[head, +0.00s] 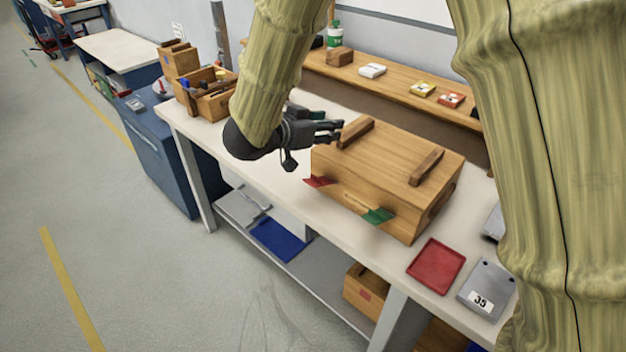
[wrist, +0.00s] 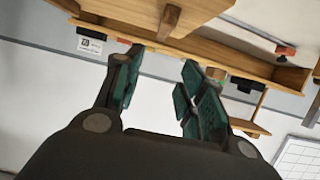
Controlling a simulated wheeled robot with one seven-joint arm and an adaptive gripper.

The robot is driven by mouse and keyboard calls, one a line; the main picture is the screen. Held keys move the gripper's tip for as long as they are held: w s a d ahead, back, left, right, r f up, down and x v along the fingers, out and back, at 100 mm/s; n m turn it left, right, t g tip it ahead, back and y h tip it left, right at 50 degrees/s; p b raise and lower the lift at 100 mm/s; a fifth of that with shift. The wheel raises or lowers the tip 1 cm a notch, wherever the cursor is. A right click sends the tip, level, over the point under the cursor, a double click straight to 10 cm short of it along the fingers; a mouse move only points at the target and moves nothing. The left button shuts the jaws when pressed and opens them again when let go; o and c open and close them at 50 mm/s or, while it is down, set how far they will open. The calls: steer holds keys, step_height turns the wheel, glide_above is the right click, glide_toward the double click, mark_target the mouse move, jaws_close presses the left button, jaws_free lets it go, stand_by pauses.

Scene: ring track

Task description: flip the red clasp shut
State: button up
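A wooden chest (head: 385,170) with its lid down stands on the white workbench. The red clasp (head: 320,181) is at the left of its front face and sticks outward from it. A green clasp (head: 378,216) to its right also sticks outward. My gripper (head: 335,131) is beside the chest's left end, above and behind the red clasp, and apart from the clasp. In the wrist view my gripper (wrist: 160,68) has its fingers spread with nothing between them. I cannot make out the red clasp in the wrist view.
A wooden tool crate (head: 207,96) stands at the bench's left end. A wooden shelf (head: 400,88) with small items runs behind. The bench (head: 262,180) is clear left of the chest.

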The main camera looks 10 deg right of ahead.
steer(key=shift+a+f, duration=0.1)
steer(key=shift+f, duration=0.05)
steer(key=c, duration=0.7)
steer(key=shift+s+a+f+m, duration=0.15)
steer(key=shift+s+a+m, duration=0.05)
steer(key=shift+m, duration=0.4)
jaws_close()
steer(key=s+a+f+m, duration=0.1)
steer(key=m, duration=0.2)
steer(key=s+a+f+m+y+b, duration=0.1)
steer(key=a+m, duration=0.1)
steer(key=m, duration=0.2)
steer(key=s+a+f+m+g+b, duration=0.1)
steer(key=f+m, duration=0.1)
steer(key=m, duration=0.1)
steer(key=shift+s+a+m, duration=0.15)
steer(key=shift+s+m, duration=0.2)
steer(key=shift+m, duration=0.05)
steer(key=s+a+f+m+g+y+b, duration=0.1)
steer(key=s+a+m, duration=0.3)
steer(key=m, duration=0.8)
steer(key=s+a+f+m+g+y+b, duration=0.1)
steer(key=s+a+m, duration=0.4)
steer(key=m, duration=0.7)
step_height(320, 180, down, 2)
steer(key=shift+s+f+y+b, duration=0.1)
steer(key=shift+s+y+b, duration=0.15)
steer(key=shift+y+b, duration=0.6)
steer(key=shift+h, duration=0.25)
